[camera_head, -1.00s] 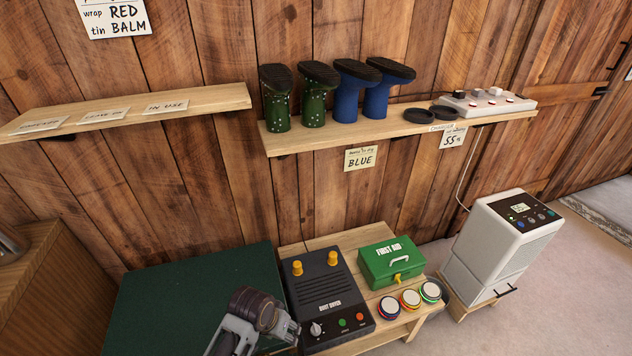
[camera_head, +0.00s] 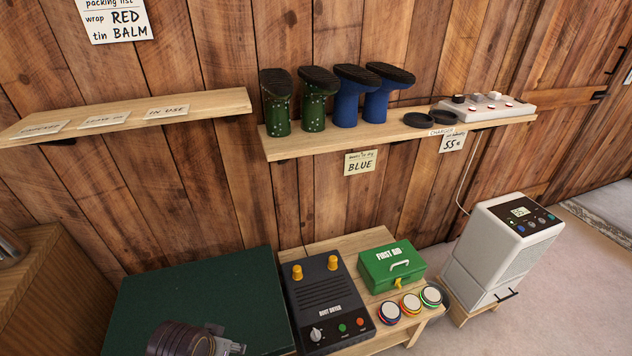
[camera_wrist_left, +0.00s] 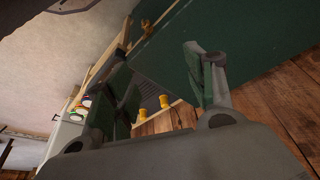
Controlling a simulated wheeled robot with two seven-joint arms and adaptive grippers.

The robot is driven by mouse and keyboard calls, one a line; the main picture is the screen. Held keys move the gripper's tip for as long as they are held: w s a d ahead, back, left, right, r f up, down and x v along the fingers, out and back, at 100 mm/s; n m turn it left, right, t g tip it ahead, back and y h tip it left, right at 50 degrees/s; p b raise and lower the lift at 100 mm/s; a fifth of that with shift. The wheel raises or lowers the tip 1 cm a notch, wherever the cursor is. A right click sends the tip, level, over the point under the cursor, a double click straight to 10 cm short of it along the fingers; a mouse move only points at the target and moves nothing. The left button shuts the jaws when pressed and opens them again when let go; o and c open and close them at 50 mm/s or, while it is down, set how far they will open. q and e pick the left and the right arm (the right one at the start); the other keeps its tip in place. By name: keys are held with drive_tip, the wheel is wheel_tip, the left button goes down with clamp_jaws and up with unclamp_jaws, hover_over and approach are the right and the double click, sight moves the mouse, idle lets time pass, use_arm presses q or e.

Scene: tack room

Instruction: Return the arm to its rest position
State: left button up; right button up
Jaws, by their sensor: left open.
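My left arm comes in at the bottom of the head view, over the dark green trunk-like box (camera_head: 200,295). Its gripper (camera_head: 232,346) is partly cut off by the bottom edge there. In the left wrist view the two fingers of my left gripper (camera_wrist_left: 165,85) are spread apart with nothing between them. Beyond the fingers show the green surface and the boot dryer's yellow pegs (camera_wrist_left: 165,102). My right gripper is in neither view.
The black boot dryer (camera_head: 328,300) stands on a wooden bench beside a green first aid box (camera_head: 391,264) and several round tins (camera_head: 411,303). Green boots (camera_head: 277,110) and blue boots (camera_head: 347,102) stand upside down on the wall shelf (camera_head: 390,130). A white dehumidifier-like unit (camera_head: 490,255) is at right.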

use_arm(q)
drive_tip(key=s+f+g+p, duration=0.15)
drive_tip(key=f+p, duration=0.35)
drive_tip(key=f, duration=0.8)
drive_tip(key=s+f+p, duration=0.3)
drive_tip(key=f+p, duration=0.1)
drive_tip(key=f, duration=0.9)
drive_tip(key=s+a+f+p, duration=0.1)
drive_tip(key=s+f+p, duration=0.1)
drive_tip(key=s, duration=0.5)
drive_tip(key=s+a+f+p, duration=0.2)
drive_tip(key=s+f+p, duration=0.1)
drive_tip(key=s+f, duration=0.2)
drive_tip(key=s+a+f+g+p, duration=0.1)
drive_tip(key=s+f+p, duration=0.1)
drive_tip(key=s, duration=0.6)
drive_tip(key=shift+s+a+f, duration=0.3)
drive_tip(key=shift+s+f, duration=0.05)
drive_tip(key=shift+f, duration=0.3)
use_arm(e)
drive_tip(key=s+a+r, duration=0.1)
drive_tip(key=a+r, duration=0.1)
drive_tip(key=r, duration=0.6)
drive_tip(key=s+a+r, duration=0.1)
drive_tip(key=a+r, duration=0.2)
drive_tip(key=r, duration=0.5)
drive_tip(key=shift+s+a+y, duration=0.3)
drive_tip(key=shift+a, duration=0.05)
